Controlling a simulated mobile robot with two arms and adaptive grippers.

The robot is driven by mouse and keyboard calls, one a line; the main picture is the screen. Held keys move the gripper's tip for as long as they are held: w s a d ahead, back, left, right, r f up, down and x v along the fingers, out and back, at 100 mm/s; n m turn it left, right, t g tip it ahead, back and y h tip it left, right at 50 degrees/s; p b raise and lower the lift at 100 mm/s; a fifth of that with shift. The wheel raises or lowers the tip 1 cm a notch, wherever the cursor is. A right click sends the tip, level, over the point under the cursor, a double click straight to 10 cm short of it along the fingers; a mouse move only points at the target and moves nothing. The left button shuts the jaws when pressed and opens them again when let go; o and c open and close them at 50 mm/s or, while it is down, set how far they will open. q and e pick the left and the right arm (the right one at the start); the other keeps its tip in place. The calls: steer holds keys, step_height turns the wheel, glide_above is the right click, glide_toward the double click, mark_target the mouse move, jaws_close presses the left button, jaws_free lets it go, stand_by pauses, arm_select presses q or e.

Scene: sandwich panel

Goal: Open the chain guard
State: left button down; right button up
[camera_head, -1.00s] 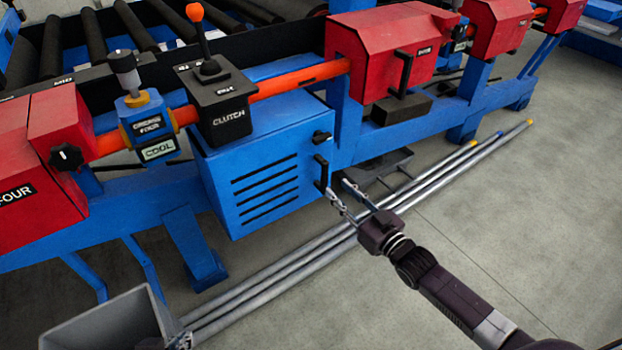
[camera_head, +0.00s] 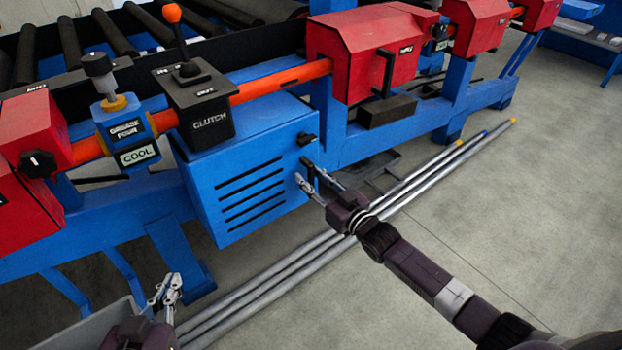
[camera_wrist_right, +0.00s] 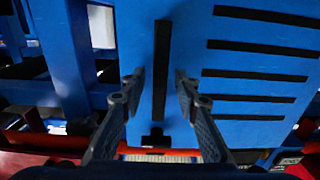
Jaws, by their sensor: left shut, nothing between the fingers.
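The chain guard appears to be the blue box with black slots (camera_head: 240,190), standing closed on the machine frame; its slotted face also shows in the right wrist view (camera_wrist_right: 250,25). A black vertical handle (camera_wrist_right: 162,60) is near the edge of that face, with a black knob (camera_head: 307,139) above it. My right gripper (camera_head: 309,178) is open at the handle; in the right wrist view its fingers (camera_wrist_right: 160,88) are on either side of the handle with gaps showing. My left gripper (camera_head: 165,287) is shut and empty at lower left, away from the box.
A clutch lever box (camera_head: 205,115) stands above the guard, and an orange shaft (camera_head: 280,81) runs behind it. Red housings (camera_head: 365,45) flank it. Long metal rods (camera_head: 410,196) lie on the floor below. A grey bin (camera_head: 90,332) is near my left gripper.

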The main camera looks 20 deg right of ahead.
steer(key=shift+c, duration=0.4)
jaws_close()
